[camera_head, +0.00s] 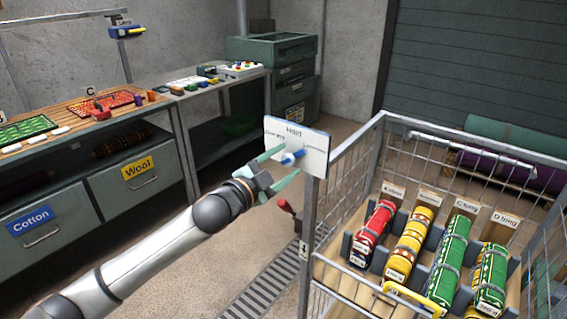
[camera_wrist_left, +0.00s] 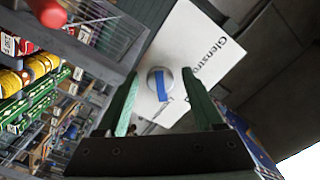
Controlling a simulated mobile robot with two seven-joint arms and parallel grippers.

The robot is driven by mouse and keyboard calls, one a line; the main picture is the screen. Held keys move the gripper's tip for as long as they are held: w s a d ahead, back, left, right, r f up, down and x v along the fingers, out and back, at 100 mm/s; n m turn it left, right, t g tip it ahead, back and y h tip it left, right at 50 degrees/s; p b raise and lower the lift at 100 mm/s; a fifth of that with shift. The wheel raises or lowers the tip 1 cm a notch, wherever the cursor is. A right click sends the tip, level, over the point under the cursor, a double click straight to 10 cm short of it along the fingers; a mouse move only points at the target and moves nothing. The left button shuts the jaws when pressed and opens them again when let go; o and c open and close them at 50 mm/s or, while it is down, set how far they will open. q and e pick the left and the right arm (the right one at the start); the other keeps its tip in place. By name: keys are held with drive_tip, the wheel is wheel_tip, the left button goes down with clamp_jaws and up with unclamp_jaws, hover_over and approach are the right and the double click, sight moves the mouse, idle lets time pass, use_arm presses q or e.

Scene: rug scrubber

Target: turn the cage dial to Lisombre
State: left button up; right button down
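The cage dial is a round grey knob with a blue bar (camera_head: 292,158) on a white plate (camera_head: 314,142) at the cage's near left post. The plate's top word looks like "Hold"; the side labels are too small to read in the head view. In the left wrist view the knob (camera_wrist_left: 160,84) sits between my fingers, and a label starting "Glenstra" (camera_wrist_left: 226,48) is partly visible. My left gripper (camera_head: 287,162) is open, with its green fingers on either side of the knob; I cannot tell whether they touch it. My right gripper is not in view.
The wire cage (camera_head: 380,120) holds red, yellow and green rolls (camera_head: 410,236) in slots and has a yellow handle (camera_head: 412,297). A red-tipped lever (camera_head: 285,205) stands near the floor grate (camera_head: 265,290). A workbench (camera_head: 160,100) with Cotton and Wool drawers stands left.

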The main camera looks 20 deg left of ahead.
use_arm(q)
drive_tip(key=shift+s, duration=0.1)
drive_tip(key=b+v, duration=0.2)
drive_tip(key=v, duration=1)
drive_tip(key=shift+s, duration=0.15)
drive_tip(key=shift+a, duration=0.1)
drive_tip(key=s+d+f+n+g+y+p, duration=0.1)
drive_tip(key=s+f+n+g, duration=0.2)
drive_tip(key=f, duration=0.8)
drive_tip(key=s+d+f+n+g+y, duration=0.1)
drive_tip(key=s+f+n, duration=0.3)
drive_tip(key=f, duration=0.7)
drive_tip(key=s+d+f+n+g+y, duration=0.1)
drive_tip(key=s+d+f+n, duration=0.1)
drive_tip(key=s+f, duration=0.5)
drive_tip(key=s+d+f+n+g, duration=0.2)
drive_tip(key=s+f+n, duration=0.1)
drive_tip(key=s+f, duration=0.5)
drive_tip(key=shift+s+f+g+y+p, duration=0.3)
drive_tip(key=shift+f+y+p, duration=0.1)
